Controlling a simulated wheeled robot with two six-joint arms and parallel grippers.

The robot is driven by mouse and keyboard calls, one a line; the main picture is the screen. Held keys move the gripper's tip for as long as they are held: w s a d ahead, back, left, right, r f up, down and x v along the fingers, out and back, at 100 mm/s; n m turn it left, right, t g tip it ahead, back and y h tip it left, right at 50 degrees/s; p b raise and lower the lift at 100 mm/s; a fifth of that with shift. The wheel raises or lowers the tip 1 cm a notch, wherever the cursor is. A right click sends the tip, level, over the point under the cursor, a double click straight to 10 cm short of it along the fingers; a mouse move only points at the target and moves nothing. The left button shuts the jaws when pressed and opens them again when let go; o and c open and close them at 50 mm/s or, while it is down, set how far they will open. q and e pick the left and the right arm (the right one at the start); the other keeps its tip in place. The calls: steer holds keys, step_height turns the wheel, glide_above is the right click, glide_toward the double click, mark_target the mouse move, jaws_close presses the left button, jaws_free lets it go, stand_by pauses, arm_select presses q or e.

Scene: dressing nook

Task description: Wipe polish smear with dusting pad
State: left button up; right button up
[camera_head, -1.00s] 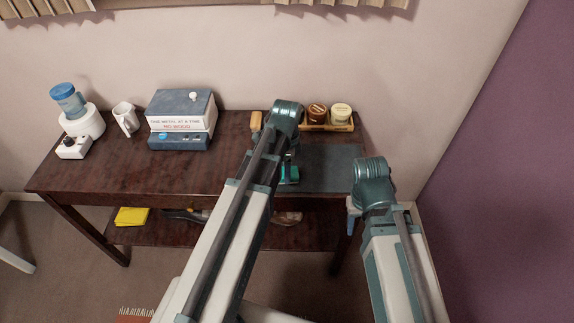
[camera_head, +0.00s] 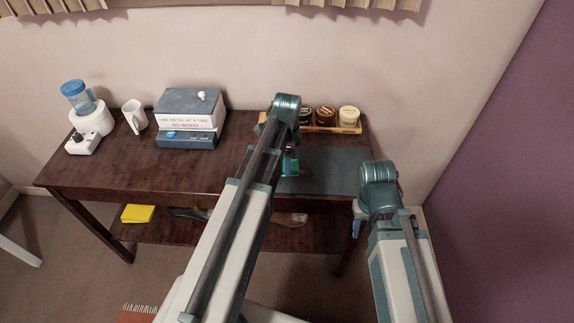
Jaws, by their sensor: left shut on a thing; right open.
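My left gripper (camera_head: 289,160) is shut on a teal thing (camera_head: 290,168) that seems to be the dusting pad. It is at the left part of a dark grey mat (camera_head: 330,180) on the right side of the table. My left arm hides much of the gripper and the mat's left edge. I cannot tell whether the pad touches the mat. No polish smear can be made out. My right gripper (camera_head: 357,226) is open and empty, low by the table's front right corner, partly hidden by its own arm.
A wooden tray (camera_head: 345,130) with several jars (camera_head: 326,115) stands behind the mat.

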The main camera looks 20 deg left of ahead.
arm_select(q)
steer(key=shift+w, duration=0.35)
steer(key=shift+w+a, duration=0.1)
steer(key=shift+w+a+f, duration=0.1)
steer(key=shift+w+a, duration=0.15)
steer(key=shift+w, duration=0.65)
steer(key=shift+w+a, duration=0.25)
steer(key=shift+w, duration=0.65)
steer(key=shift+w+r+p, duration=0.1)
steer(key=shift+r+p, duration=0.3)
steer(key=shift+r, duration=0.05)
step_height(320, 180, up, 5)
steer(key=p, duration=0.5)
